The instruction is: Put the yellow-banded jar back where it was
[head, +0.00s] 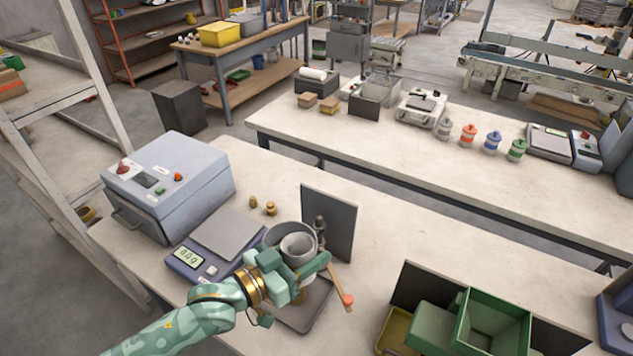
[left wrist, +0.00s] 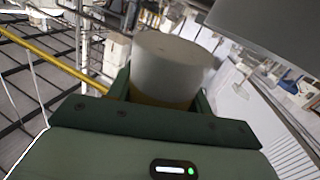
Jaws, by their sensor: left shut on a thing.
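My left gripper (head: 300,266) is shut on the yellow-banded jar (head: 298,246), over the front table. In the left wrist view the jar (left wrist: 172,66) is a pale grey cylinder between the fingers, with part of a yellow band showing low on it. In the head view the band is hidden by the gripper. The jar appears close to a grey round hopper (head: 281,234); I cannot tell whether they touch. Jars with grey (head: 444,129), orange (head: 468,136), blue (head: 492,142) and green (head: 516,150) bands stand in a row on the back table. My right gripper is out of view.
A dark upright panel (head: 331,222) stands behind the hopper, and a red-tipped lever (head: 340,288) sticks out beside it. A scale (head: 212,246), brass weights (head: 271,208) and a grey machine (head: 170,185) are to the left. Green bins (head: 492,325) stand at the front right. The table right of the panel is clear.

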